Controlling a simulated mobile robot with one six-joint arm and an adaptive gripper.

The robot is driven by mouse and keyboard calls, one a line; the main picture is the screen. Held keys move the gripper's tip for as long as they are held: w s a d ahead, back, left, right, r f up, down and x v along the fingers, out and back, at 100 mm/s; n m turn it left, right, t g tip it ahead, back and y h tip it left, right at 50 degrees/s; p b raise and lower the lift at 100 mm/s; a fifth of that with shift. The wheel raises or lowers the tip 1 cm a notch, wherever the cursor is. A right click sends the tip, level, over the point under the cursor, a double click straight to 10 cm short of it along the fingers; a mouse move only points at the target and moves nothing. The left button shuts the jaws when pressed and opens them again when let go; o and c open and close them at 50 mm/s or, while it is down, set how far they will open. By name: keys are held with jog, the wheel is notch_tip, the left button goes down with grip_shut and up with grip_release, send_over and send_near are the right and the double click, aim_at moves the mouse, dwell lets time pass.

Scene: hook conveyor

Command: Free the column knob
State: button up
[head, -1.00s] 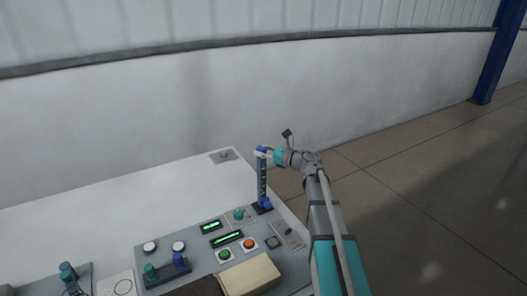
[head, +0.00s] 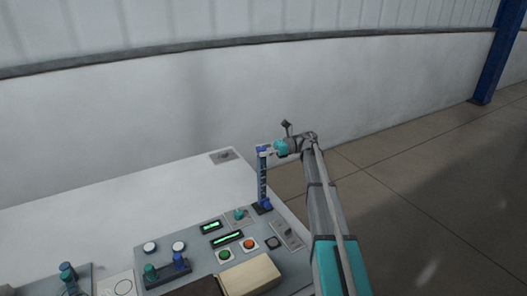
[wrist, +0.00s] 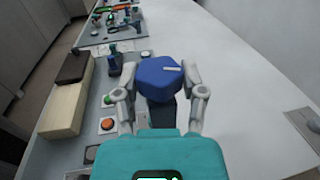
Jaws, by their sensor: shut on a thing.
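The blue column knob (head: 261,149) sits at the top of a dark upright column (head: 262,180) at the panel's right edge. In the wrist view the knob (wrist: 157,78) is a faceted blue block with a pale mark on top. My gripper (head: 265,151) reaches it from the right and is shut on it. In the wrist view my gripper (wrist: 159,82) has one finger on each side of the knob. The column below is mostly hidden there by the knob and my teal gripper body.
The panel carries green and orange buttons (head: 248,243), lit displays (head: 227,238) and a teal knob (head: 239,213). A pale wooden block (head: 249,276) and a dark block (head: 194,287) lie at the front. The white tabletop (head: 130,207) behind is mostly clear.

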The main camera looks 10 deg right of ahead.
jog(key=shift+w+n+g, duration=0.15)
jog(key=shift+n+g, duration=0.25)
jog(key=shift+g, duration=0.2)
jog(key=o, duration=1.2)
jog(key=shift+c, duration=0.2)
jog(key=shift+r, duration=0.1)
